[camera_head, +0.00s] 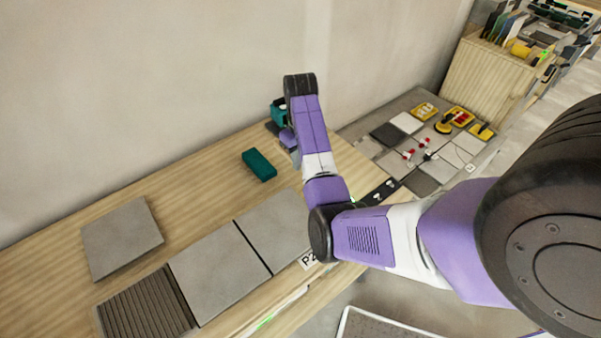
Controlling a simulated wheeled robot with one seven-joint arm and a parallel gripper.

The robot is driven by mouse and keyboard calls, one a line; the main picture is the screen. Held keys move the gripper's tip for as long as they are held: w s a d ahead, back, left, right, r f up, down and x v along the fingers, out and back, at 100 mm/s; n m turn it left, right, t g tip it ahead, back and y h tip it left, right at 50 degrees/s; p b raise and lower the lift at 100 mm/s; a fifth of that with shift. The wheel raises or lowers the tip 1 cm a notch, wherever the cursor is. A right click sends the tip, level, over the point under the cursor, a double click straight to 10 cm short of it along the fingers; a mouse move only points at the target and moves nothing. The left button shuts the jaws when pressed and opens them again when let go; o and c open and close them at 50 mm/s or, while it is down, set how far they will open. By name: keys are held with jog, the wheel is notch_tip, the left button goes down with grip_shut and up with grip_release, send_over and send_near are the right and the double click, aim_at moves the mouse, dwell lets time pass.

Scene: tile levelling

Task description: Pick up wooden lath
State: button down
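I cannot make out a wooden lath for certain in the head view. My purple and white arm reaches over the wooden bench (195,190) and bends down near the back wall. The end of my arm is mostly behind its own links, so my gripper's fingers cannot be made out. A small teal part and a purple-grey part show just left of my forearm, low over the bench. I cannot tell what they belong to, or whether my gripper holds anything.
A teal block (259,165) lies on the bench. A loose grey tile (121,238) lies at left. Two grey tiles (218,270) and a ribbed dark patch (147,308) line the front. Beyond, tiles and yellow tools (461,117) lie near a wooden cabinet (485,80).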

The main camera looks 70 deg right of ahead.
notch_tip(320, 180, up, 17)
jog(key=p, duration=0.5)
jog(key=shift+p, duration=0.35)
dwell(0.5)
